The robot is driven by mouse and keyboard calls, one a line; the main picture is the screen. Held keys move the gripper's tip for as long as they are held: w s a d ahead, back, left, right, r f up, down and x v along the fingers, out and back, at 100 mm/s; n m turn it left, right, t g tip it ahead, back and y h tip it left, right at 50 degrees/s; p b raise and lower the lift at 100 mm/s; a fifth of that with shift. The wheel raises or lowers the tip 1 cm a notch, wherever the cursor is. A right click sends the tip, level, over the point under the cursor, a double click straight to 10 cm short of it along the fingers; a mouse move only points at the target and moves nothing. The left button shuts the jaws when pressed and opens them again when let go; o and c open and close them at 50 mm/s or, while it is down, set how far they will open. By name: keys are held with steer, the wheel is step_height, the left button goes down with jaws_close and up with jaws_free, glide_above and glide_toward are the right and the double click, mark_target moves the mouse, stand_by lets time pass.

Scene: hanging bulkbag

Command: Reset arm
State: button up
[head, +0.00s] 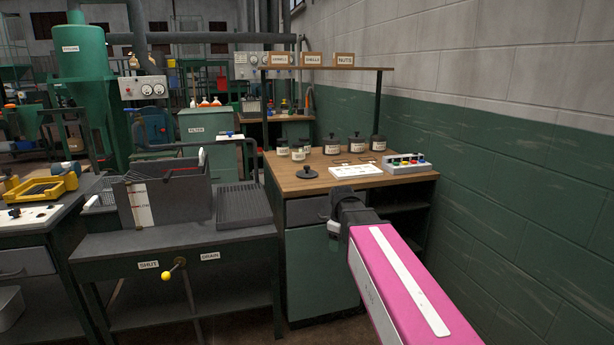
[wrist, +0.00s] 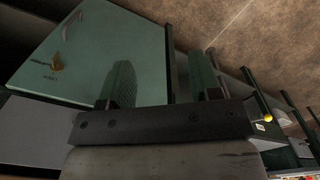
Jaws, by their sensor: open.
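My arm reaches in from the lower right of the head view, with a pink link and a white stripe. Its dark wrist end is in front of the wooden-topped bench (head: 300,183), near its front edge; the fingers cannot be made out there. In the wrist view my gripper (wrist: 162,88) has its two fingers wide apart with nothing between them. Beyond the fingers are a pale green cabinet front (wrist: 90,50) and the brown floor (wrist: 225,25).
Dark jars (head: 357,143), a white card (head: 356,171) and a tray of coloured knobs (head: 406,162) stand on the bench. Left is a dark metal stand with a yellow-knobbed lever (head: 167,276). A brick wall (head: 500,160) closes the right side.

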steer(key=s+d+f+m, duration=0.3)
steer(key=s+f+m, duration=0.2)
steer(key=f, duration=0.3)
steer(key=s+d+f+m, duration=0.4)
steer(key=s+f+m, duration=0.1)
steer(key=s+f, duration=0.2)
steer(key=shift+s+d+f+m, duration=0.2)
steer(key=shift+d+f+m, duration=0.1)
steer(key=shift+f+m, duration=0.1)
